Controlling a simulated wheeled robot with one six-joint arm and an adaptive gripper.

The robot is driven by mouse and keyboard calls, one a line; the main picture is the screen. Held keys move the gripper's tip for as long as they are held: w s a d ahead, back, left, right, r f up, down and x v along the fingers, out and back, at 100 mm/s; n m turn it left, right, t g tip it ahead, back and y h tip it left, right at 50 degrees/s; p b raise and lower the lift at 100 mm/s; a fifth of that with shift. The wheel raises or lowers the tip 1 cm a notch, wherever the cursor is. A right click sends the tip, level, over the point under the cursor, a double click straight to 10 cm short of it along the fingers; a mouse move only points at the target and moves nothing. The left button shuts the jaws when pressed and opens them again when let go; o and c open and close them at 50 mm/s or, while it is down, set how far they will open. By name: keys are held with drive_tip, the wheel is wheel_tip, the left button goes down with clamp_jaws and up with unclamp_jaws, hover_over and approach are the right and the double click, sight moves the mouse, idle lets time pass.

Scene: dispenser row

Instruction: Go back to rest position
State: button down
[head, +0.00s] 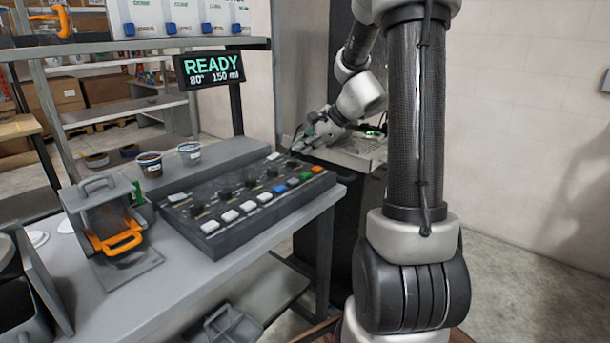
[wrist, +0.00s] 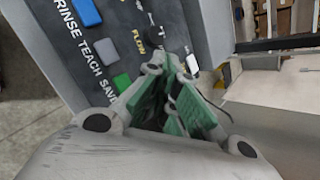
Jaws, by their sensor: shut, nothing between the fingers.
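My gripper (head: 302,137) is at the far right end of the black control panel (head: 215,232) in the head view. In the wrist view my gripper (wrist: 172,85) shows its green finger pads close together, with nothing held between them. The panel carries white, blue, green and orange buttons and several dark knobs. In the wrist view the blue button (wrist: 87,12), grey button (wrist: 105,53) and green button (wrist: 122,82) lie left of the fingers. Whether the fingertips touch the panel cannot be told.
The grey table (head: 190,275) holds two cups (head: 150,164) and a grey device with an orange handle (head: 120,242). A sign (head: 210,69) reads READY, 80°, 150 ml. A dark machine with a tray (head: 350,152) stands behind my gripper. Floor at the right is clear.

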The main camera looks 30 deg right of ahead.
drive_tip(key=s+f+n, duration=0.1)
drive_tip(key=s+f+n+g, duration=0.1)
drive_tip(key=s, duration=0.1)
drive_tip(key=s+n, duration=0.1)
drive_tip(key=shift+s+a+f+g, duration=0.1)
drive_tip(key=shift+s+f+g, duration=0.05)
drive_tip(key=shift+f+g, duration=0.25)
drive_tip(key=s+a+r+n+h, duration=0.1)
drive_tip(key=s+a+r+n, duration=0.1)
drive_tip(key=s+n, duration=0.4)
drive_tip(key=s+a+r+n+g+h, duration=0.1)
drive_tip(key=s+r+n, duration=0.3)
drive_tip(key=s, duration=0.7)
drive_tip(key=s+a+r+n+h, duration=0.2)
drive_tip(key=s+a+r+n, duration=0.1)
drive_tip(key=s+n, duration=0.4)
drive_tip(key=shift+s+r+n+g+h, duration=0.2)
drive_tip(key=shift+s+n+g+h, duration=0.15)
drive_tip(key=shift+s, duration=0.65)
